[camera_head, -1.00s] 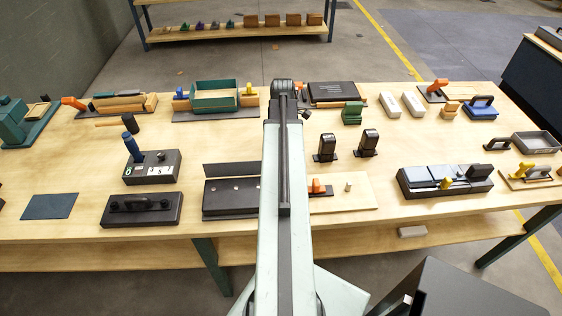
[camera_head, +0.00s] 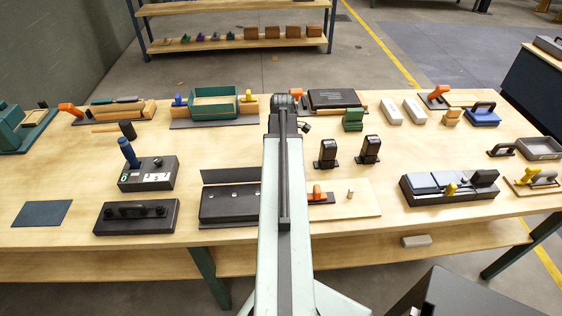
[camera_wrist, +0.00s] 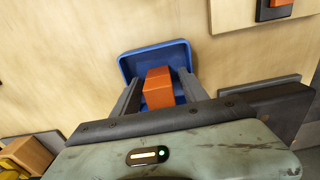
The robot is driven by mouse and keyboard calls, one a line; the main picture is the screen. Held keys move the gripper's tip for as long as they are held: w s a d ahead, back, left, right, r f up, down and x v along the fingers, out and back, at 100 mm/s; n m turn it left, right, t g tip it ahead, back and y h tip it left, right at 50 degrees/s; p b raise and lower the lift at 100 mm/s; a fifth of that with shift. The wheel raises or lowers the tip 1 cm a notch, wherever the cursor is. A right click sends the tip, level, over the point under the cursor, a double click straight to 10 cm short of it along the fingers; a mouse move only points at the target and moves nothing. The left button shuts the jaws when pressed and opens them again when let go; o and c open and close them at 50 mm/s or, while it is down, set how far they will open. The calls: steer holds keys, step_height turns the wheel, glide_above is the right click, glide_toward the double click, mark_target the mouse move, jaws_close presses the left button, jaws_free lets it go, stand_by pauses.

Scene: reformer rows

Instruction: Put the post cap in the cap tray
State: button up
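An orange block, which I take to be the post cap (camera_wrist: 158,88), shows between the two fingers of my gripper (camera_wrist: 161,78) in the wrist view. Behind and around it is a blue tray with a raised rim, the cap tray (camera_wrist: 153,51), on the wooden table. The block appears over or inside the tray; I cannot tell whether it rests on the floor. My fingers stand on either side of the block, with a narrow strip of blue showing at the right, so they look open. In the head view my arm hides both tray and block.
A green tray (camera_head: 213,102) stands farther back. Bare wood surrounds the blue tray's left side in the wrist view.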

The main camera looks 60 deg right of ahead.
step_height(320, 180, up, 13)
steer(key=p, duration=1.2)
steer(key=shift+f, duration=0.3)
steer(key=shift+w+a, duration=0.1)
steer(key=shift+w, duration=0.05)
steer(key=w+a+m, duration=0.2)
steer(key=w+a, duration=1)
steer(key=a, duration=0.1)
steer(key=w+a+m, duration=0.1)
steer(key=w+a, duration=0.2)
steer(key=a, duration=0.9)
steer(key=w+a+m, duration=0.2)
steer(key=w+a, duration=0.1)
steer(key=a, duration=1)
steer(key=w+a+m, duration=0.2)
steer(key=w+a, duration=0.1)
steer(key=a, duration=0.9)
steer(key=shift+w+a, duration=0.25)
steer(key=shift+a, duration=0.1)
